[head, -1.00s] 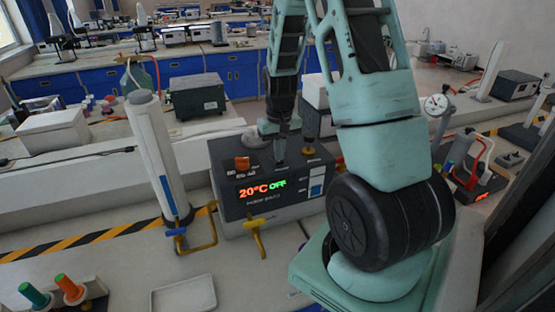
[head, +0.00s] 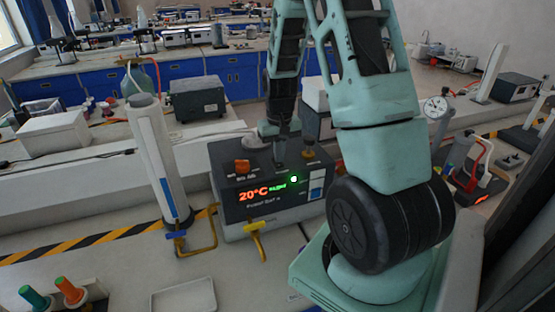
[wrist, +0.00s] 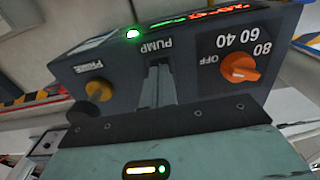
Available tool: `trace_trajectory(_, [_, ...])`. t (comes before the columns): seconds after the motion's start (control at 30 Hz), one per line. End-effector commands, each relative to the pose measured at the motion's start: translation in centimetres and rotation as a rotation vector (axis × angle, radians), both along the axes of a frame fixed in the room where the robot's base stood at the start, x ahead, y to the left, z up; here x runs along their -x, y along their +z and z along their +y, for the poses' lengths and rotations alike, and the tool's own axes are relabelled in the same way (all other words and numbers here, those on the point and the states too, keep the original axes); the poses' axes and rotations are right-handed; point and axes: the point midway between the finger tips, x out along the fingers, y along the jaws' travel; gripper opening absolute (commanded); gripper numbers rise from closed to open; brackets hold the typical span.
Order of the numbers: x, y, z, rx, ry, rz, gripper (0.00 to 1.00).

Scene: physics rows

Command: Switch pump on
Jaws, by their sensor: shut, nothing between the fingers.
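The dark control box (head: 235,199) stands on the bench and shows a red "20°C" with small, blurred green text. A round green lamp (head: 293,179) is lit on its front; it also shows in the wrist view (wrist: 133,34). My gripper (head: 279,163) points down at the top of the box, shut and empty. In the wrist view its closed fingers (wrist: 160,88) reach the panel by the "PUMP" label, hiding the switch there. I cannot tell whether they touch it. An orange knob (wrist: 239,68) is right of them and a yellow-brown knob (wrist: 98,90) left.
A white column (head: 158,155) stands left of the box, with a blue-handled valve (head: 176,234) at its foot. A yellow tap (head: 255,236) sticks out in front. A shallow tray (head: 184,298) lies on the front bench. A gauge stand (head: 437,108) is at the right.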

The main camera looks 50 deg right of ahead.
Motion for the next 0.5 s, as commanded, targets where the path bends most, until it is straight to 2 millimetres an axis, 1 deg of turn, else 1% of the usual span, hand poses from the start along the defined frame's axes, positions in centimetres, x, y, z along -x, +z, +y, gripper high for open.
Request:
trace_trajectory(0.03, [0.0, 0.7, 0.0, 0.001, 0.000, -0.001, 0.00])
trace_trajectory(0.5, [0.0, 3.9, 0.0, 0.000, 0.000, 0.000, 0.00])
